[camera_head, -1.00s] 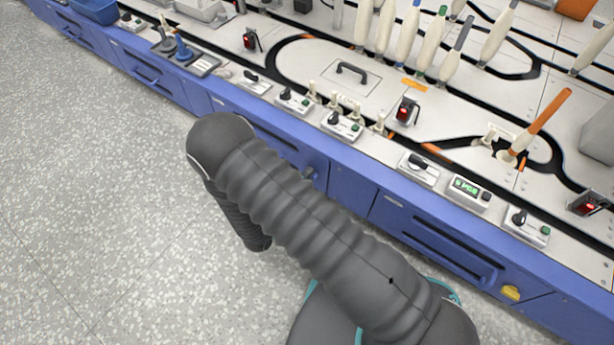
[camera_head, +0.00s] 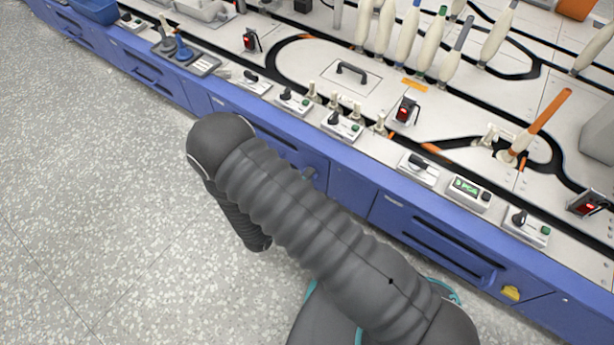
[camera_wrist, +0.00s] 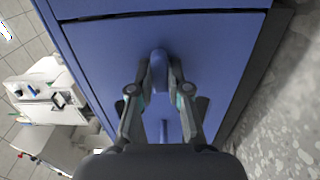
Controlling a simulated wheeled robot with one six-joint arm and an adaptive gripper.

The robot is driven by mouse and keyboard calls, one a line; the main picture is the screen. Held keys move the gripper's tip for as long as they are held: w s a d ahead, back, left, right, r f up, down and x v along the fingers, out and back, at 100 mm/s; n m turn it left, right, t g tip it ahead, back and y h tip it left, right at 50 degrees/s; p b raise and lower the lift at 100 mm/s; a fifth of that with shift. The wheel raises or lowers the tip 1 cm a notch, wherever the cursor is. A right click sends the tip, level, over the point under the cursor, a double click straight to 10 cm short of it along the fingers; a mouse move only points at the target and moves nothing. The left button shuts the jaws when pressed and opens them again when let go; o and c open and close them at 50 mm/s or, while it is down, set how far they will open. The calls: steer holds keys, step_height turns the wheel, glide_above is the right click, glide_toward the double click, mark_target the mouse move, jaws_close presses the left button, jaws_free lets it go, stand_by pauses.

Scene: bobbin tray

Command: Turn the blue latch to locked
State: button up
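The blue latch is a small rounded blue knob on the blue cabinet front. In the wrist view it stands between the fingertips of my gripper (camera_wrist: 159,78), and its top end (camera_wrist: 158,65) shows just past them. The fingers flank it closely on both sides and look closed on it; exact contact is hard to see. In the head view a small grey-blue knob (camera_head: 309,172) shows at the edge of my arm, on the cabinet front below the worktop. My gripper is hidden behind my arm there.
The blue cabinet front (camera_head: 345,200) runs along under the white worktop. Switch boxes (camera_head: 341,126) line its front edge, with bobbins (camera_head: 407,35) behind. A yellow latch (camera_head: 510,292) is at the lower right. The speckled floor (camera_head: 90,190) at left is clear.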

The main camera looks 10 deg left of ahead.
steer(key=o, duration=0.4)
steer(key=shift+o, duration=0.2)
steer(key=v, duration=1.2)
